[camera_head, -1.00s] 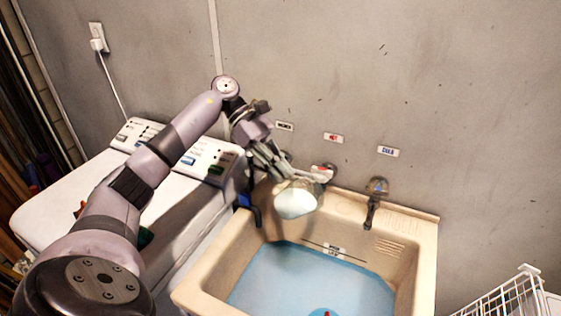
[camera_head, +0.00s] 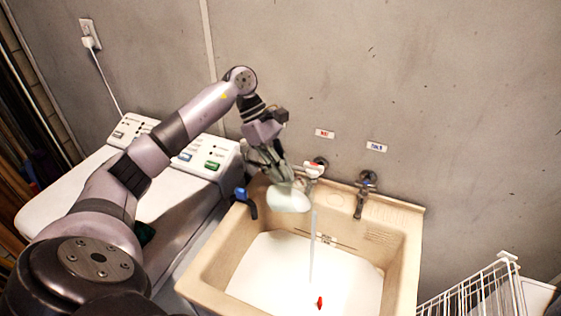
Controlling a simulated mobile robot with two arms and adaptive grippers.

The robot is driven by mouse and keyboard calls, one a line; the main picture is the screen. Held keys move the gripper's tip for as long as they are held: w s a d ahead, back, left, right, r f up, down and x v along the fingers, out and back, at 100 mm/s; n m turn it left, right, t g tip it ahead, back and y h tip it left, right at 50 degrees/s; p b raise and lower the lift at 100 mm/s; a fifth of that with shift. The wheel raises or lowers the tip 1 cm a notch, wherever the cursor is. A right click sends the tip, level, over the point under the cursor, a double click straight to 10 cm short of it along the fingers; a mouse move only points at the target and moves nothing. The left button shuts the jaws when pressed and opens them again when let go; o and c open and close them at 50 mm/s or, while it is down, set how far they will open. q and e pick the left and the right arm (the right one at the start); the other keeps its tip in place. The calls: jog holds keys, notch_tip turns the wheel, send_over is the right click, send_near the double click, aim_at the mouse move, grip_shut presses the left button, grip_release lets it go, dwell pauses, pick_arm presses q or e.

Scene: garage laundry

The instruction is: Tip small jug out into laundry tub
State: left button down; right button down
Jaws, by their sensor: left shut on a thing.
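My left gripper (camera_head: 272,172) is shut on the small whitish jug (camera_head: 287,198) and holds it above the back of the laundry tub (camera_head: 232,243). The jug looks tilted to the right, but it is blurred and partly hidden by the fingers. A thin pale stream (camera_head: 313,245) falls just right of the jug into the tub. I cannot tell for sure whether it comes from the jug or the tap behind it. The tub's inside looks white, with a small red thing (camera_head: 320,302) low in it. My right gripper is not in view.
A red-marked tap (camera_head: 314,169) is close behind the jug, and another tap (camera_head: 364,190) is to its right. A blue-topped dark fitting (camera_head: 244,199) is at the tub's left back. White machines (camera_head: 80,185) stand left, a wire basket (camera_head: 485,295) right.

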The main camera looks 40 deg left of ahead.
pick_arm(q)
jog(key=shift+d+r+y+p, duration=0.15)
jog(key=shift+d+y+p, duration=1)
jog(key=shift+p, duration=0.55)
jog(key=d+r+y+p, duration=0.2)
jog(key=d+y+p, duration=0.2)
jog(key=d+y, duration=0.3)
jog(key=shift+w+d+r+g+y, duration=0.2)
jog(key=shift+w+d+g+y, duration=0.05)
jog(key=shift+w+g+y, duration=0.1)
jog(key=shift+r, duration=2.95)
